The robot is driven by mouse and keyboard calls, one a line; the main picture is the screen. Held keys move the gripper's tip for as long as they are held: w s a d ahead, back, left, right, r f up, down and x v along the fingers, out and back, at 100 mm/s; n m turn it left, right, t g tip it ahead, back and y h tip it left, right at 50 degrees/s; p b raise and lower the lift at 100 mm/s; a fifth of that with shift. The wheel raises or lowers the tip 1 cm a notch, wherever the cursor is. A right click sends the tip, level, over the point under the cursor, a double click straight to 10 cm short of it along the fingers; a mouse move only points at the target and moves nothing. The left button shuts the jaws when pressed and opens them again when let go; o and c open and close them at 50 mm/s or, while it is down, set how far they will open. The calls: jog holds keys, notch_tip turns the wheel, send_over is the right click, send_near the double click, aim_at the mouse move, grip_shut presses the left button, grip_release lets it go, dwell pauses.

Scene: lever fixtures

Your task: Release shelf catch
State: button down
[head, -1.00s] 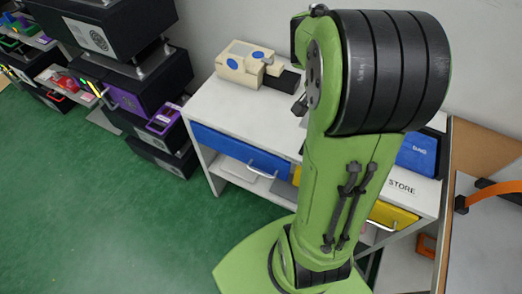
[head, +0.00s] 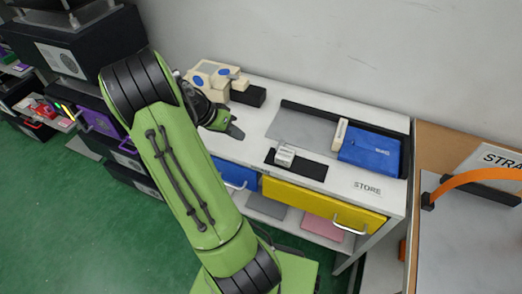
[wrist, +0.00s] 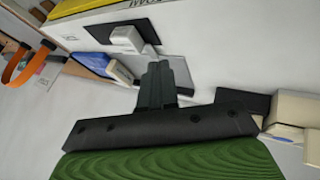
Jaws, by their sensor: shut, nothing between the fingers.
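My gripper (head: 236,130) hangs over the left middle of the white bench top (head: 268,106); in the wrist view its dark fingers (wrist: 158,84) are closed together with nothing between them. I cannot tell for certain which part is the shelf catch. A small white block (head: 285,155) stands on a black pad (head: 312,168), right of my gripper and apart from it; it also shows in the wrist view (wrist: 126,38). A cream fixture with blue discs (head: 213,75) and a black block (head: 250,95) stand behind and left of my gripper.
A yellow drawer (head: 315,205) and a blue drawer (head: 235,173) with handles sit below the top. An orange strap (head: 470,181) arches farther right. A wall stands behind.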

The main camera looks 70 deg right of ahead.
aim_at(287, 157)
jog(key=b+x, duration=0.2)
jog(key=x, duration=0.7)
jog(key=shift+f, duration=0.15)
jog(key=s, duration=0.2)
jog(key=s+b, duration=0.1)
jog(key=shift+s+f, duration=0.3)
jog(key=shift+s, duration=0.45)
jog(key=s, duration=0.2)
jog(key=s+b, duration=0.2)
jog(key=s, duration=0.1)
jog(key=shift+s+a, duration=0.3)
